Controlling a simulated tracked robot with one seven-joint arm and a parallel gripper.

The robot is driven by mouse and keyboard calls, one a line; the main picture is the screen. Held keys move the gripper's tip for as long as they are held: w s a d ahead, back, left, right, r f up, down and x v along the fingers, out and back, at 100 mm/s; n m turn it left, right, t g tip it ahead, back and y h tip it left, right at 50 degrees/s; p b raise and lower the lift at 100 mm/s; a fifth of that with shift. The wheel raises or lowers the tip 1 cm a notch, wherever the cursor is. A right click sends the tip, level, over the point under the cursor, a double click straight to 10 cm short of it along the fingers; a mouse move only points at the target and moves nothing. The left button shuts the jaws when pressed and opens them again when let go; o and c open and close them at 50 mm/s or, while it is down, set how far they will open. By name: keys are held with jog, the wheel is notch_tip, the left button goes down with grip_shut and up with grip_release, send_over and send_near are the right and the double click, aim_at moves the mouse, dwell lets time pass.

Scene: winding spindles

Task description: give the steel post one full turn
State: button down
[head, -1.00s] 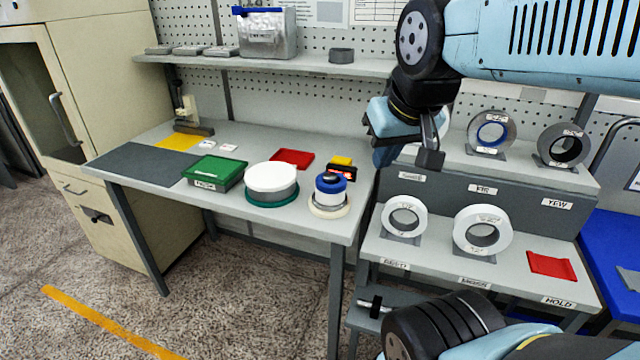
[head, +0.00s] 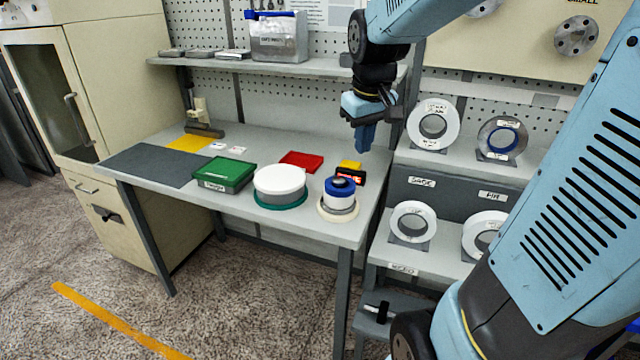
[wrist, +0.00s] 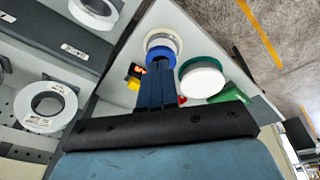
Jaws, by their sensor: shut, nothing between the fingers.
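A spindle stands at the table's front right corner, with a blue ring (head: 341,187) on top, a white roll below and a cream base (head: 337,214). A short grey post (head: 343,184) seems to show in the blue ring's middle; I take it as the steel post, but it is small here. In the wrist view my fingers partly cover the blue ring (wrist: 161,47). Beside it stands a wide white-topped drum (head: 280,178) on a teal base. My gripper (head: 366,147) is shut and empty, above and behind the blue-ringed spindle, apart from it. The fingers also show in the wrist view (wrist: 157,68).
A green box (head: 225,172), a red tray (head: 301,161) and a small black-and-yellow item (head: 350,170) lie on the grey table (head: 210,212). A stepped rack with rolls (head: 413,222) stands right of it. A shelf (head: 300,68) runs behind.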

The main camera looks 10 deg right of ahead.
aim_at(345, 191)
jog(key=shift+w+d+f+n+g, duration=0.25)
jog(key=shift+w+f+n+g, duration=0.15)
jog(key=shift+w+f, duration=1.75)
jog(key=shift+w+d+f+n+g, duration=0.35)
jog(key=shift+w+f, duration=1.15)
jog(key=shift+f, duration=1.3)
jog(key=shift+w+d+f+n+g, duration=0.15)
jog(key=shift+w+f+n+g, duration=0.3)
jog(key=shift+w+f, duration=1.7)
jog(key=shift+s+f, duration=0.75)
jog(key=shift+f, duration=0.2)
jog(key=shift+s+a+y, duration=0.1)
jog(key=shift+a+y, duration=0.2)
jog(key=shift+a, duration=0.3)
jog(key=shift+s+d, duration=0.15)
jog(key=shift+s, duration=0.1)
jog(key=r, duration=0.5)
jog(key=shift+w+d, duration=0.2)
jog(key=shift+w, duration=0.05)
jog(key=shift+r, duration=0.6)
